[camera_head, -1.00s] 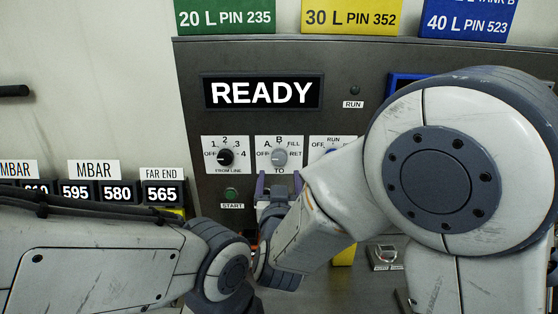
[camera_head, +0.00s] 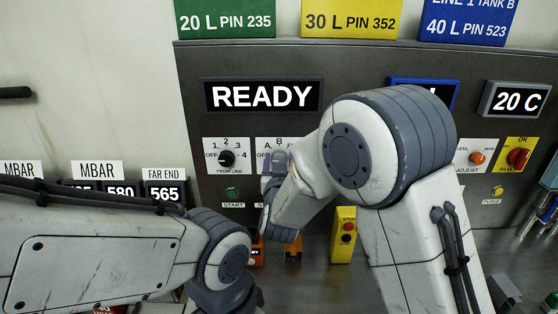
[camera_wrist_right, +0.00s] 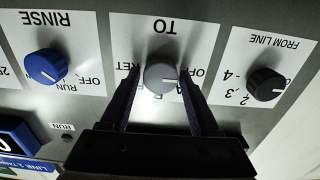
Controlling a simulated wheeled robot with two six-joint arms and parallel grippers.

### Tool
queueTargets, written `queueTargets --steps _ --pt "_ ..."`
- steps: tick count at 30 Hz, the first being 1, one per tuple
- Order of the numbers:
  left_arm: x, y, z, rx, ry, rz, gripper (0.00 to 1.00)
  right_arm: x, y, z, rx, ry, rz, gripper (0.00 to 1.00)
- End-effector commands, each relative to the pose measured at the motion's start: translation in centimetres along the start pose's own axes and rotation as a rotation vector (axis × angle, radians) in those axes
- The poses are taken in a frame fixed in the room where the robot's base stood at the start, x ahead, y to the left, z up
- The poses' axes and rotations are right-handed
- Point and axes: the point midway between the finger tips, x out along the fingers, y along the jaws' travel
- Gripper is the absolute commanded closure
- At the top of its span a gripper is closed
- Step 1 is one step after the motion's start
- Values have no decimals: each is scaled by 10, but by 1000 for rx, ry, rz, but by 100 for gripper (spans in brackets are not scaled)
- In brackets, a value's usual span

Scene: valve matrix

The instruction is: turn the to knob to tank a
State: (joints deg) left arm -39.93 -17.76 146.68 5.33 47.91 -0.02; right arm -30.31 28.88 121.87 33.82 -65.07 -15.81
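The TO knob (camera_wrist_right: 161,77) is grey and round on a white card, upside down in the right wrist view. Its white mark points toward the OFF side. In the head view my gripper hides the knob, and only the upper part of its card (camera_head: 262,144) shows. My right gripper (camera_head: 276,162) is at the panel in front of this card. In the wrist view its two dark fingers stand on either side of the knob, close to it. They look apart; firm contact is not visible.
The black FROM LINE knob (camera_head: 226,159) is just left of the TO card. The blue RINSE knob (camera_wrist_right: 46,66) is on its other side. A green START button (camera_head: 232,193) lies below. The display (camera_head: 262,95) reads READY. My left forearm crosses the lower left.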

Motion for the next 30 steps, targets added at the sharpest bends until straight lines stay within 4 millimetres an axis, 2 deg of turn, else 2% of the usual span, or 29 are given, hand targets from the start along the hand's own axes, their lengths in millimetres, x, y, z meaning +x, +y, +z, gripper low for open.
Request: queueTargets --steps 1,4,14,20,30 --pt "0 0 0 0 0 0 50 0 0 0 0 0 0 61" --pt "0 0 0 0 0 0 50 0 0 0 0 0 0 99" --pt "10 -1 0 0 0 0 50 0 0 2 44 1 0 100" --pt "32 -2 2 0 0 0 50 0 1 5 158 4 1 100" --pt "80 -6 4 0 0 0 50 0 2 6 443 4 -1 100"
